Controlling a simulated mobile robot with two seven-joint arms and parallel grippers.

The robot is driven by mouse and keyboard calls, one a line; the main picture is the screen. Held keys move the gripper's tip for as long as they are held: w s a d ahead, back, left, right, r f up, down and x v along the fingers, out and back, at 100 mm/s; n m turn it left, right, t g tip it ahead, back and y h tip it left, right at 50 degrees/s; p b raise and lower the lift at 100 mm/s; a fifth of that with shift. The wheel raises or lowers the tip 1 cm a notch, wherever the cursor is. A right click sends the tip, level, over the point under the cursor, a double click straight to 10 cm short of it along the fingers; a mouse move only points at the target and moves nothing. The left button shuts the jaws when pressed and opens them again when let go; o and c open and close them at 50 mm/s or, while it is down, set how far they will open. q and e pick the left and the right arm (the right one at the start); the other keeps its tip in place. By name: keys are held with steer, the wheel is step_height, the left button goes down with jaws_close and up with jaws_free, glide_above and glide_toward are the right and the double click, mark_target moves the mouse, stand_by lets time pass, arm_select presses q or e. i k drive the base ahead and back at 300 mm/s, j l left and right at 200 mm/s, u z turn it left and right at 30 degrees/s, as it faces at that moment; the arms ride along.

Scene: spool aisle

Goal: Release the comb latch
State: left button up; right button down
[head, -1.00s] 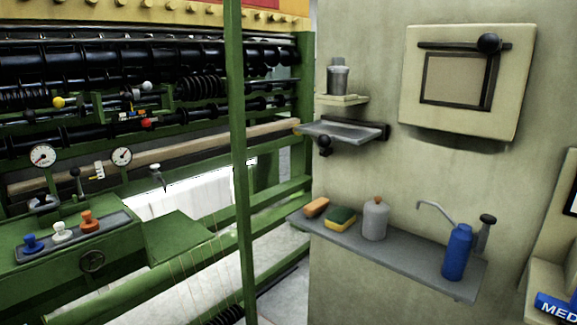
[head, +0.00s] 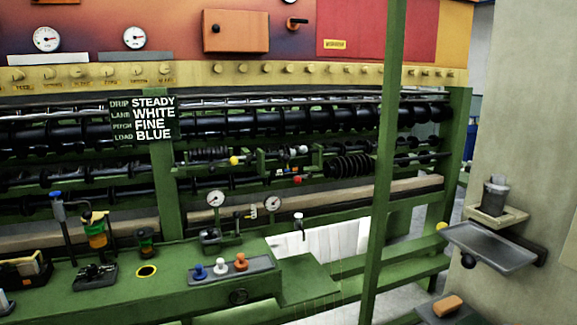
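No part is labelled as the comb latch, and I cannot tell which one it is. A green loom-like machine (head: 180,270) fills most of the head view. In its middle sit small knobs among dark rollers: a yellow knob (head: 234,160), a white knob (head: 303,149) and a red knob (head: 297,179). A white-topped lever (head: 299,221) stands near the white threads. A tray (head: 215,277) on the green deck bears blue, white and orange knobs. Neither of my grippers is in view.
A sign (head: 144,119) reads drip steady, lane white, pitch fine, load blue. A green post (head: 384,160) stands in front of the machine. A grey wall tray (head: 493,247) and a shelf with an orange block (head: 447,306) jut out at right. Gauges and an orange box (head: 236,31) are above.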

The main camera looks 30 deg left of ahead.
mark_target(233, 160)
steer(key=i+j+u, duration=0.15)
steer(key=u, duration=1.05)
steer(key=i+l+u, duration=0.2)
steer(key=i+u, duration=0.2)
steer(key=i, duration=0.15)
steer(key=i+l+u, duration=0.45)
steer(key=i+j, duration=0.05)
steer(key=j, duration=0.05)
